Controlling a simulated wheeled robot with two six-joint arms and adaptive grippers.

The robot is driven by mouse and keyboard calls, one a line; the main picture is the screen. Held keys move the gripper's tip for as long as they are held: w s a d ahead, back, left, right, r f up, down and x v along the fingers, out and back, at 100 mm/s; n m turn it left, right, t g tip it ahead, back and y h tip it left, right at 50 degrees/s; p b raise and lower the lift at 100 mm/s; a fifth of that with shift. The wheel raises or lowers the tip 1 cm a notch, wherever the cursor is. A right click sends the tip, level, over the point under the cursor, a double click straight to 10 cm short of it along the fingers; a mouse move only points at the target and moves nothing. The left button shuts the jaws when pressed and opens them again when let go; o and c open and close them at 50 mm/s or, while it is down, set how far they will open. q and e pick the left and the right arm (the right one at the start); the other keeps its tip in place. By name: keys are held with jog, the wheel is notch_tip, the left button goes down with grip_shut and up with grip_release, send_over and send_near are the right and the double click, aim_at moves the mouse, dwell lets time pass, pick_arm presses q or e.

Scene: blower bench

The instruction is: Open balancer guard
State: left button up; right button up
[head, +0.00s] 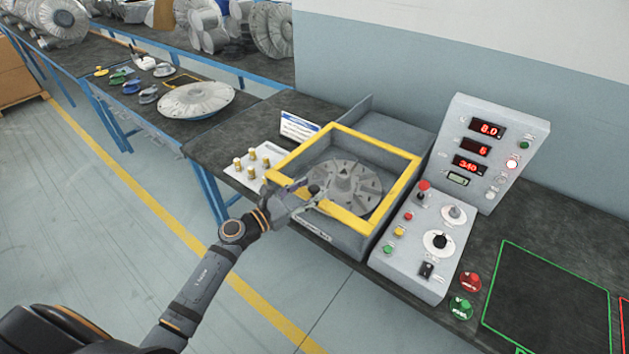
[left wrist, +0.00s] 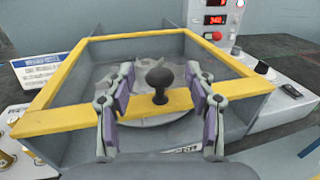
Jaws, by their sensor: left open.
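The balancer guard is a yellow frame (head: 393,148) lying flat across the top of a grey box; it also shows in the left wrist view (left wrist: 67,119). A black knob (left wrist: 159,78) stands on the guard's front bar. Through the guard, a grey finned rotor (head: 345,181) shows inside the box. My left gripper (head: 313,191) is open at the front bar. In the left wrist view its two fingers (left wrist: 160,88) stand on either side of the knob, with gaps visible on both sides. My right gripper is not in view.
A control panel (head: 428,240) with buttons and a red-topped lever stands right of the box, with a display unit (head: 490,150) behind it. A white tray (head: 243,179) with several brass weights and a small sign (head: 298,128) are on the left. The green-outlined mat (head: 550,305) is empty.

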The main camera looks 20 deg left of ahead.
pick_arm(q)
jog(key=shift+x, duration=1.3)
grip_shut()
